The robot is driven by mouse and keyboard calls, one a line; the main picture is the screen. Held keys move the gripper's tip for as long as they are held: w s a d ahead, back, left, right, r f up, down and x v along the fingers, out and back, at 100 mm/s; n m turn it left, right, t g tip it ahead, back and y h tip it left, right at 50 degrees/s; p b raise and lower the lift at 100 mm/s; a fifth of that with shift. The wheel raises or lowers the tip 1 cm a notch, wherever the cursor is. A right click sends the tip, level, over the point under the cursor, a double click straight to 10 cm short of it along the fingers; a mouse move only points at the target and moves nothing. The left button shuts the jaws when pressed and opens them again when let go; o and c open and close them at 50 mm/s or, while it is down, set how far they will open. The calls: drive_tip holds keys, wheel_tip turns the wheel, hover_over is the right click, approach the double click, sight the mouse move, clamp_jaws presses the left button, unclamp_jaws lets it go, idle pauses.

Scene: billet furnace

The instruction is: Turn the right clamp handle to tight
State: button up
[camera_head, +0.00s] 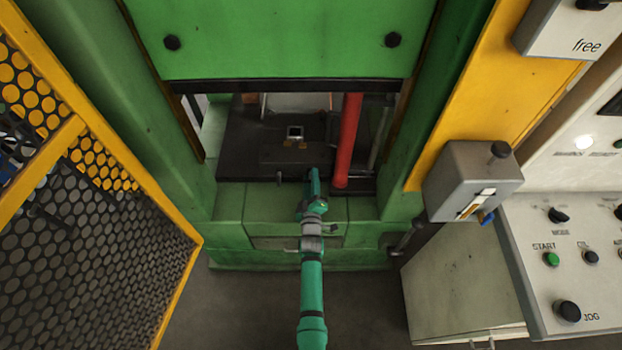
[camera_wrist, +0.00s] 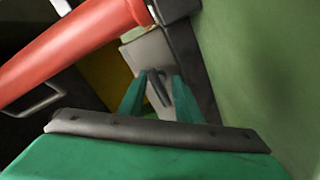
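My green gripper (camera_head: 314,176) reaches into the press opening, just left of the red column. In the wrist view its two fingers (camera_wrist: 160,78) stand apart. A short dark handle (camera_wrist: 158,90) shows between them, with gaps visible on both sides, and I cannot tell whether a finger touches it. It looks like the right clamp handle, in front of a pale grey plate (camera_wrist: 152,50). In the head view that handle is not distinguishable near my gripper. A small dark knob (camera_head: 279,177) shows at the left front of the black bed.
The red column (camera_head: 346,140) stands close to the right of my gripper and crosses the wrist view's upper left (camera_wrist: 70,50). Green press walls (camera_head: 400,190) flank the opening. A yellow mesh guard (camera_head: 90,190) is left; a control panel (camera_head: 570,260) is right.

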drive_tip(key=shift+w, duration=0.15)
clamp_jaws()
idle(0.4)
drive_tip(key=m, duration=1.2)
drive_tip(key=shift+m, duration=0.4)
drive_tip(key=c, duration=0.7)
unclamp_jaws()
drive_tip(key=m, duration=0.5)
drive_tip(key=shift+c, duration=0.2)
